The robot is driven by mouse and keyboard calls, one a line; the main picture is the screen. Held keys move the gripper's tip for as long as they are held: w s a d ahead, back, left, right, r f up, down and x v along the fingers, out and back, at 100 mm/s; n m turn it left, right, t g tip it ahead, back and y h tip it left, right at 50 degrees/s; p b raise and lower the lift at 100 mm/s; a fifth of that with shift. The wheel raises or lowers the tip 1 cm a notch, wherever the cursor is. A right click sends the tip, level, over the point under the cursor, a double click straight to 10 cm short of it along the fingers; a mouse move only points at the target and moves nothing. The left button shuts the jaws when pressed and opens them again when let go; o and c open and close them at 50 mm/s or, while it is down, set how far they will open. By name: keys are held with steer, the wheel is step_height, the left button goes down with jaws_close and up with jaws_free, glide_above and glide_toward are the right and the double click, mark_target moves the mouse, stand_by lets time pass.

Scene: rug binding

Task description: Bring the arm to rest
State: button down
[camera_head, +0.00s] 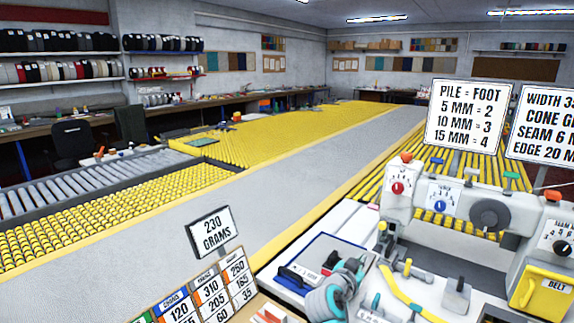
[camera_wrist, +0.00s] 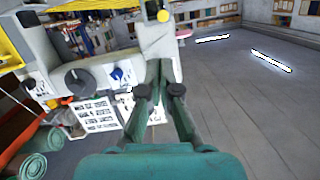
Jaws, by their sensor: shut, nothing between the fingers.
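My gripper (camera_wrist: 160,72) shows in the wrist view as two teal fingers that come together at the tips, with nothing between them. Behind and beside the fingertips is pale machine bodywork; whether they touch it I cannot tell. In the head view, a grey and teal part of my arm is at the bottom centre, beside the white binding machine (camera_head: 458,195). The gripper itself cannot be made out clearly there. The machine's dark knob and blue dial also show in the wrist view, left of the fingers.
A blue-edged tray (camera_head: 325,250) lies left of the machine. A weight sign (camera_head: 212,230) and a price board (camera_head: 210,295) stand nearer. Two notice signs (camera_head: 468,115) rise behind the machine. A yellow roller conveyor (camera_head: 120,213) lies at left. Rolled rugs (camera_wrist: 38,140) show at the wrist view's lower left.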

steer(key=s+a+f+n+y, duration=0.1)
steer(key=s+f+n+y, duration=0.25)
steer(key=s+f, duration=1)
steer(key=s+f+n+y, duration=0.35)
steer(key=s+f, duration=0.75)
steer(key=s, duration=0.5)
steer(key=s+a+r+n+t+y, duration=0.1)
steer(key=s+r, duration=0.2)
steer(key=s, duration=1.1)
steer(key=s+r+n+y, duration=0.1)
steer(key=s+r, duration=0.3)
steer(key=s, duration=1)
steer(key=s+r, duration=0.6)
steer(key=r, duration=0.1)
steer(key=shift+s+t, duration=0.25)
steer(key=shift+t, duration=0.15)
steer(key=shift+d, duration=0.15)
